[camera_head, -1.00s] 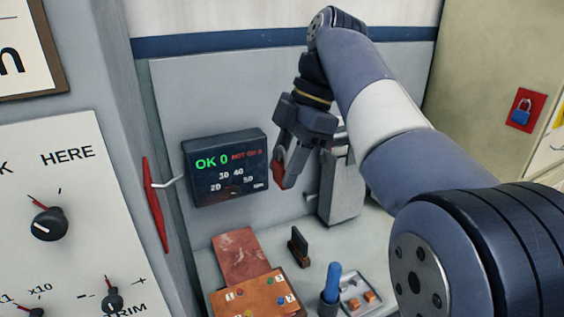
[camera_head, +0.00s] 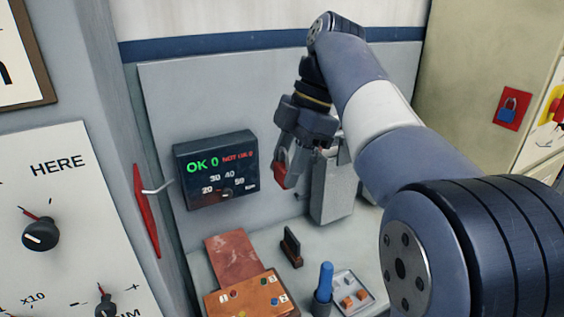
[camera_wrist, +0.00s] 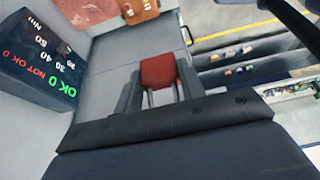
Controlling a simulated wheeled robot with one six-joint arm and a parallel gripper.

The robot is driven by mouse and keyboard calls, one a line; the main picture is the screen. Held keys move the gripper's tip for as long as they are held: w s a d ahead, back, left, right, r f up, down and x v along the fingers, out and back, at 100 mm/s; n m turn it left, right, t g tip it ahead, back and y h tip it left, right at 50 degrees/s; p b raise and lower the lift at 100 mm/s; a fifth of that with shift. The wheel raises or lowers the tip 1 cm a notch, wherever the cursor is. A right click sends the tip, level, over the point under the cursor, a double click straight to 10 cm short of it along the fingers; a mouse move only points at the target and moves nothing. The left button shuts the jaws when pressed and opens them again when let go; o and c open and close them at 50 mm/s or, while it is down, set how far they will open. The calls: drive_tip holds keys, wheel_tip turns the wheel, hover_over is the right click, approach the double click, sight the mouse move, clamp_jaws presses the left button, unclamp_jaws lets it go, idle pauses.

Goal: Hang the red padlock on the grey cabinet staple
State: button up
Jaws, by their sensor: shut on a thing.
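My gripper (camera_head: 290,165) is shut on the red padlock (camera_head: 280,176) and holds it in the air, right of the dark display box. In the wrist view the padlock's red body (camera_wrist: 158,70) sits between the fingers, with pale shackle legs on the gripper side. A grey box-like cabinet (camera_head: 334,190) stands on the counter just right of and behind the gripper, partly hidden by my arm. The padlock appears apart from the cabinet.
The display box (camera_head: 215,170) reads OK 0. A metal hook (camera_head: 158,188) juts from a red plate (camera_head: 145,211) at left. An orange panel (camera_head: 247,295), a dark upright holder (camera_head: 291,247) and a blue-handled tool (camera_head: 325,282) are below. A blue padlock (camera_head: 508,108) hangs at right.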

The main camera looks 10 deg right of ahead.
drive_tip(key=shift+w+d+r+p, duration=0.1)
drive_tip(key=shift+w+d+p, duration=0.2)
drive_tip(key=shift+d, duration=0.65)
drive_tip(key=shift+w+d+r+p, duration=0.15)
drive_tip(key=shift+d+p, duration=0.3)
drive_tip(key=shift+d, duration=0.45)
drive_tip(key=shift+w+d+f+p, duration=0.1)
drive_tip(key=shift+w+d+p, duration=0.2)
drive_tip(key=shift+d, duration=0.65)
drive_tip(key=shift+s, duration=0.1)
